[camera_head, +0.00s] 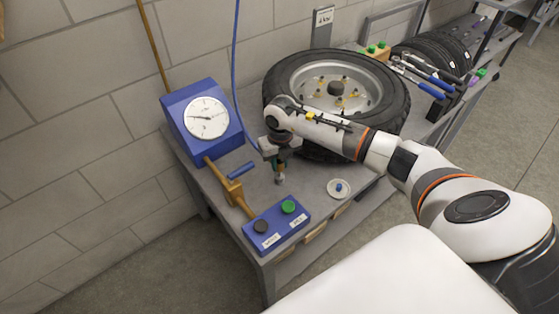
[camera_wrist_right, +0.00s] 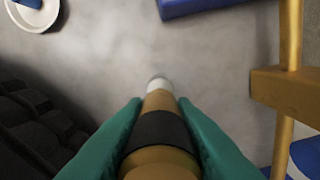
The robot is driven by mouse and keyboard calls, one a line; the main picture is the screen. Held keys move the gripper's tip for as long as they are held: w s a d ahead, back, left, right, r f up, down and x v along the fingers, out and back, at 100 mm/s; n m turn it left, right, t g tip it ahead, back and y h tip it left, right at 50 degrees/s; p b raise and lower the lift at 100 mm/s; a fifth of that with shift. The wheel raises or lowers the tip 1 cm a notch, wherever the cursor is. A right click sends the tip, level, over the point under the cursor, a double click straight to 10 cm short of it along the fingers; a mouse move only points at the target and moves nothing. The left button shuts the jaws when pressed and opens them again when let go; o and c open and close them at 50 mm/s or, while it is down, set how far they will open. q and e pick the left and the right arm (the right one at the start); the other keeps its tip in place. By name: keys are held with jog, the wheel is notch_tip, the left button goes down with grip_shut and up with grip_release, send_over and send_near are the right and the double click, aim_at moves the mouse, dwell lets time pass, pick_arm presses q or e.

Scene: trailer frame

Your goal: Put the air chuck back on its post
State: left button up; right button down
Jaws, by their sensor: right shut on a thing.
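My right gripper (camera_head: 279,158), with teal fingers, is shut on the air chuck (camera_head: 280,178) above the grey bench top. In the right wrist view, the teal fingers (camera_wrist_right: 160,105) close on both sides of the chuck (camera_wrist_right: 158,102), a tan body with a black band and a pale tip pointing away. I cannot tell whether this is the chuck's post. My left gripper is not in view.
A blue gauge box (camera_head: 190,135) stands at the back left. A blue box with green and black buttons (camera_head: 277,224) sits at the front edge. A tyre on a rim (camera_head: 390,116) lies behind my arm. A white dish (camera_head: 340,189) lies right of the chuck.

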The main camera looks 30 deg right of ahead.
aim_at(280, 169)
jog(key=shift+f, duration=0.2)
jog(key=shift+f+b, duration=1.25)
jog(key=shift+f, duration=0.15)
jog(key=c, duration=0.6)
grip_release()
jog(key=shift+c, duration=0.2)
jog(key=shift+r+p, duration=3.05)
jog(key=shift+r, duration=1)
jog(key=shift+s+f, duration=0.1)
